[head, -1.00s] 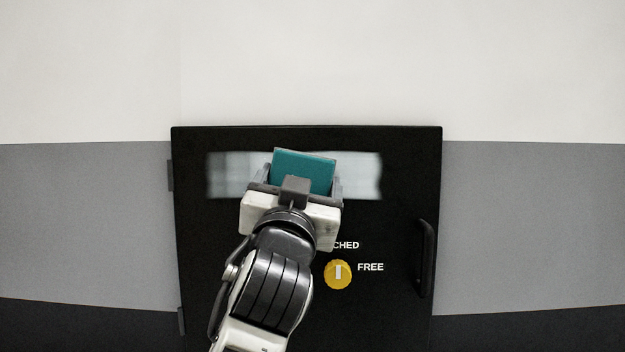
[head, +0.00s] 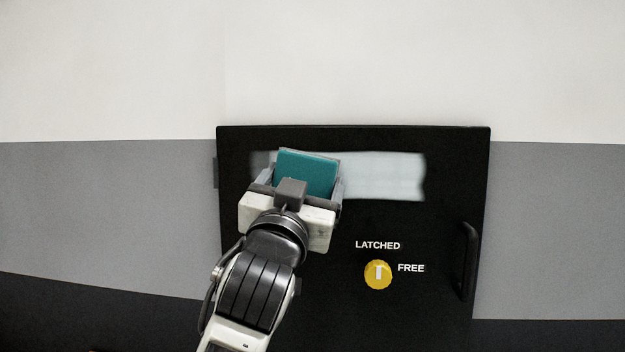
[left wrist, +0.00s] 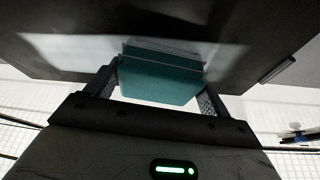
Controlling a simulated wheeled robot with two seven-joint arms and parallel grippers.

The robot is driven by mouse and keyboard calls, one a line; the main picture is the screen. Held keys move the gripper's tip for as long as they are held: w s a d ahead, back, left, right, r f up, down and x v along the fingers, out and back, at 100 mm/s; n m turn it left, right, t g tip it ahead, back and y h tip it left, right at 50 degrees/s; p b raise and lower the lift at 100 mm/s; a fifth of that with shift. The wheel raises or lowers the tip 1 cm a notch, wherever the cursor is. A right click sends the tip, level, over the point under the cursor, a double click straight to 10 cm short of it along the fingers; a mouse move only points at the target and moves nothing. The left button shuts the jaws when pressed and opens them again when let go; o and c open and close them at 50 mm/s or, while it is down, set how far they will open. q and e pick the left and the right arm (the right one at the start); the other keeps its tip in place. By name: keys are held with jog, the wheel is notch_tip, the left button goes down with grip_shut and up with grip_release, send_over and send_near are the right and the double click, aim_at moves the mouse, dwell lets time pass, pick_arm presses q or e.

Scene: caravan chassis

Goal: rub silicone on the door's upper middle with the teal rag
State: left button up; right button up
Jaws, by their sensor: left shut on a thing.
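The black door (head: 330,225) fills the middle of the head view. A pale, hazy band (head: 380,176) runs across its upper part. My left gripper (head: 305,180) is shut on the teal rag (head: 308,172), a flat block-like pad, and holds it in front of the left part of the band. In the left wrist view the rag (left wrist: 160,80) sits between the two fingers with its far edge at the door face (left wrist: 80,25), seemingly touching it. The band (left wrist: 85,47) shows there on both sides of the rag. My right gripper is not in view.
A yellow knob (head: 378,274) with the words LATCHED and FREE is on the door. A black handle (head: 469,262) stands out at the door's right edge. The wall (head: 555,220) around is plain, white above grey.

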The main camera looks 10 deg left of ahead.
pick_arm(q)
jog(key=shift+w+a+r+p, duration=0.1)
jog(key=shift+a+p, duration=0.65)
jog(key=shift+a, duration=1.15)
jog(key=shift+w+a+p, duration=0.1)
jog(key=shift+a+p, duration=0.6)
jog(key=shift+a, duration=2.05)
jog(key=s+p, duration=0.1)
jog(key=s, duration=0.5)
jog(key=shift+s, duration=0.15)
jog(key=shift+s+a+p, duration=0.1)
jog(key=shift+s+p, duration=0.35)
jog(key=shift+s, duration=0.95)
